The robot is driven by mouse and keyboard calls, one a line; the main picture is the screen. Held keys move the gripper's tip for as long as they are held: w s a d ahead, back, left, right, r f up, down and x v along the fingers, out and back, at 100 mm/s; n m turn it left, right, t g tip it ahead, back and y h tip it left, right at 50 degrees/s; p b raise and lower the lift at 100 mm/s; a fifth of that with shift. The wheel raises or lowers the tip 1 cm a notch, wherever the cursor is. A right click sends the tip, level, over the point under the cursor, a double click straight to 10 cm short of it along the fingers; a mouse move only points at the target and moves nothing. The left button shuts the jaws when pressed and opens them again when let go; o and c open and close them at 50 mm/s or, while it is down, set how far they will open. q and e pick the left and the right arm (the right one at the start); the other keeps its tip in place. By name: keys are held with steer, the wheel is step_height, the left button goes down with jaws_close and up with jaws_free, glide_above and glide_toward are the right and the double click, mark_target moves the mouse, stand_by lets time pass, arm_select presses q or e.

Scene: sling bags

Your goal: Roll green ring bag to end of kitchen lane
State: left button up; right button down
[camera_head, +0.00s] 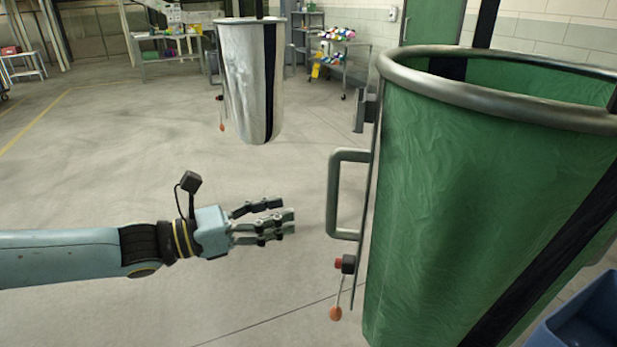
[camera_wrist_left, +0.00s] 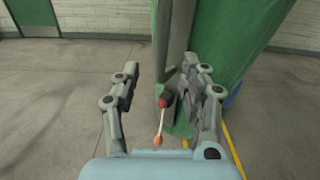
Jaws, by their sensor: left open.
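The green ring bag (camera_head: 480,190) hangs at the right of the head view, with a thick grey metal ring around its open top and a black strap down its side. A grey handle (camera_head: 333,195) stands out from its left side. Below the handle are a red knob (camera_head: 341,263) and an orange-tipped cord (camera_head: 335,313). My left gripper (camera_head: 290,222) is open and empty, left of the handle and apart from it. In the left wrist view, the open fingers (camera_wrist_left: 165,95) frame the red knob and part of the green bag (camera_wrist_left: 240,40). My right gripper is not seen.
A silver-white ring bag (camera_head: 247,80) hangs farther back at centre-left. A blue bin (camera_head: 585,318) is at the lower right, close to the green bag. Tables and a shelf cart (camera_head: 332,62) stand along the back. The floor at left is clear, with a yellow line (camera_head: 35,122).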

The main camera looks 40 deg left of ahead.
mark_target(333, 196)
arm_select(q)
steer(key=shift+m, duration=0.3)
steer(key=x, duration=1)
steer(key=shift+s+d+r+b, duration=0.1)
steer(key=shift+r+b, duration=0.25)
steer(key=shift+r, duration=0.05)
steer(key=shift+w+d+f, duration=0.1)
steer(key=shift+w+d, duration=0.05)
steer(key=shift+w, duration=0.3)
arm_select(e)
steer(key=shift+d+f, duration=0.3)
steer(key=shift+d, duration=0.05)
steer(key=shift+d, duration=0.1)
arm_select(q)
jaws_close()
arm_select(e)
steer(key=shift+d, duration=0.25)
arm_select(q)
steer(key=shift+w+d+f, duration=0.1)
steer(key=shift+d, duration=0.05)
